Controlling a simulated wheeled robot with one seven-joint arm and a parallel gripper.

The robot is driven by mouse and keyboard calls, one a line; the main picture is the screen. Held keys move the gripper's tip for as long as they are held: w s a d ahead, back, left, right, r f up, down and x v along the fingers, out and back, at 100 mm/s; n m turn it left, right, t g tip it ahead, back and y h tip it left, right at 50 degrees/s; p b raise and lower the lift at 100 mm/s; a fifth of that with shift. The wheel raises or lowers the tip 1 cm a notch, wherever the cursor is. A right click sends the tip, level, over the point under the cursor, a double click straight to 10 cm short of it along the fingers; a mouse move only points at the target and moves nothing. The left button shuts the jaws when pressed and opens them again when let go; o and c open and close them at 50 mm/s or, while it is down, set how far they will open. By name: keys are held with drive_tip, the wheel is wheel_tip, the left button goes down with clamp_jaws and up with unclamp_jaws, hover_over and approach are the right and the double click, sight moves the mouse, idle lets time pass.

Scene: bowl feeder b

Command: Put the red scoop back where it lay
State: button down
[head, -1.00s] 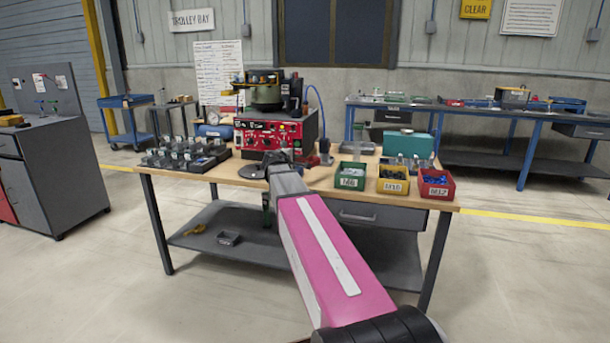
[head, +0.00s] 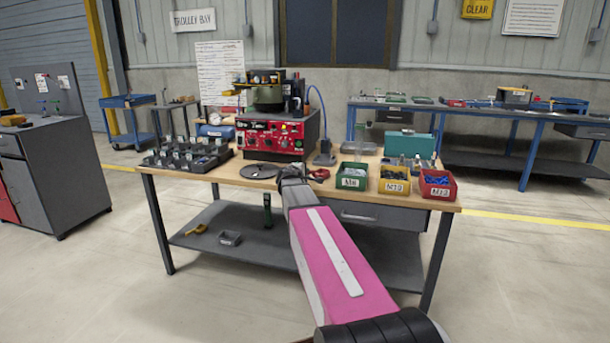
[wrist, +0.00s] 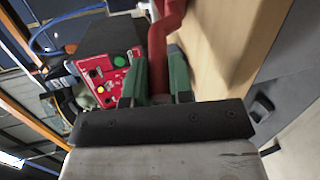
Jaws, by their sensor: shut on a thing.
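The red scoop (wrist: 165,35) is held between the two green fingers of my gripper (wrist: 157,80) in the wrist view. Its red handle runs away from the jaws and bends near the top of the picture. Its bowl cannot be made out there. In the head view a red part of the scoop (head: 319,174) shows just right of my gripper (head: 297,172), close over the front middle of the wooden bench (head: 235,179). My arm hides part of the bench edge. I cannot tell whether the scoop touches the bench.
A round dark disc (head: 262,171) lies left of my gripper. The red feeder unit (head: 270,137) stands behind it. Green (head: 352,177), yellow (head: 394,180) and red (head: 437,184) bins stand to the right. A black rack of small parts (head: 185,157) is on the left.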

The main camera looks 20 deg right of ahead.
drive_tip(key=shift+f, duration=0.15)
drive_tip(key=c, duration=1)
unclamp_jaws()
drive_tip(key=shift+s+a+r, duration=0.2)
drive_tip(key=shift+s+r, duration=0.05)
drive_tip(key=v, duration=1.1)
drive_tip(key=s+a+f+m+g+y, duration=0.2)
drive_tip(key=s+f+m+g, duration=0.1)
drive_tip(key=s+f, duration=0.55)
drive_tip(key=s+a+f+m+g+y, duration=0.25)
drive_tip(key=s+f+m+g, duration=0.2)
drive_tip(key=f, duration=0.65)
drive_tip(key=s+a+f+m+g+y, duration=0.1)
drive_tip(key=s+a+f+y, duration=0.1)
drive_tip(key=s+f, duration=0.1)
drive_tip(key=s+a+f+m+g+y, duration=0.1)
drive_tip(key=s+a+f, duration=0.1)
drive_tip(key=s, duration=0.2)
drive_tip(key=s+a+f+m+g+y, duration=0.1)
drive_tip(key=s+a+f+y, duration=0.1)
drive_tip(key=s+f, duration=0.1)
drive_tip(key=shift+s+a+f+m+g+y, duration=0.15)
drive_tip(key=shift+s+a+f+y, duration=0.05)
drive_tip(key=shift+s, duration=0.2)
drive_tip(key=shift+s+a+f+m+g+y, duration=0.1)
drive_tip(key=shift+s+a+f+y, duration=0.1)
drive_tip(key=shift+s, duration=0.2)
